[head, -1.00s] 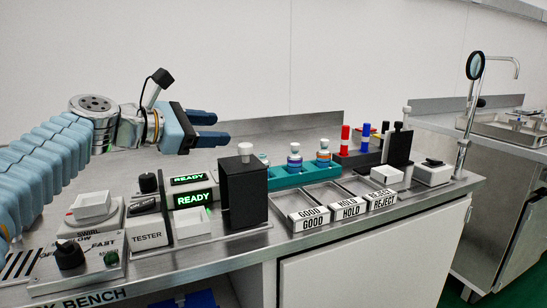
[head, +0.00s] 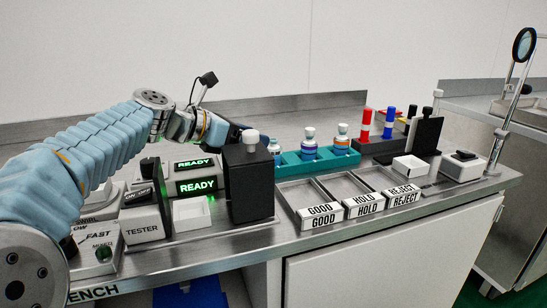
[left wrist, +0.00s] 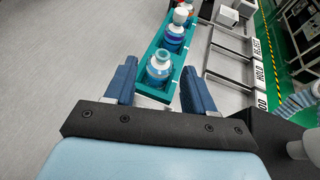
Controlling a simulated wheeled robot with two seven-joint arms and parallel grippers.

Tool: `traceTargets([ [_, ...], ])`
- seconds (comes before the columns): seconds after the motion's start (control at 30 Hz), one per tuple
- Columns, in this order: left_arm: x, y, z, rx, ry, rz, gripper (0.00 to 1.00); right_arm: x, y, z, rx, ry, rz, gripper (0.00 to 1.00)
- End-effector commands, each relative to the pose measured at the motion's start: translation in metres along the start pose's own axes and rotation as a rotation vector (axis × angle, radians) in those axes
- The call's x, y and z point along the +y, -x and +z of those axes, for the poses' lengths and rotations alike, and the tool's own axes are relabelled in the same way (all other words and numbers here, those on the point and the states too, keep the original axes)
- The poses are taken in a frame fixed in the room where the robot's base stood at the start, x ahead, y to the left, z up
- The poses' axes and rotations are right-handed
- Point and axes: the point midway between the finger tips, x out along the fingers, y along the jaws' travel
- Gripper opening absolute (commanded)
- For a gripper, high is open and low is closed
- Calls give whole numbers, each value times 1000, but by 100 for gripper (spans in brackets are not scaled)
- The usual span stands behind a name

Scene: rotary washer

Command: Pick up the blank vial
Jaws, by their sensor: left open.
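A teal rack (head: 292,170) holds three vials in a row. The middle vial (head: 309,147) and right vial (head: 341,142) have white tops and coloured bands. I cannot tell which is blank.
The black box (head: 249,185) with a white knob stands in front of the left gripper. GOOD, HOLD and REJECT trays (head: 343,187) lie right of it. The tester (head: 145,222) and green READY displays (head: 196,185) are at left.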

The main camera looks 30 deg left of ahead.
Motion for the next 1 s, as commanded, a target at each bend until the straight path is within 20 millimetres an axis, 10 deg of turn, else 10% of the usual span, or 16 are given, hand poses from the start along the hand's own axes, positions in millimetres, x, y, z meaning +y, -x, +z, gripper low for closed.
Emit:
traceTargets([
  [0.57,-3,-47,1,0,0,0,53,-1,2,0,0,0,0,43],
  [0.9,-3,-47,0,2,0,-1,1,-1,1,0,0,0,0,43],
  [1.0,-3,-47,0,3,1,-1,0,0,1,0,0,0,0,43],
])
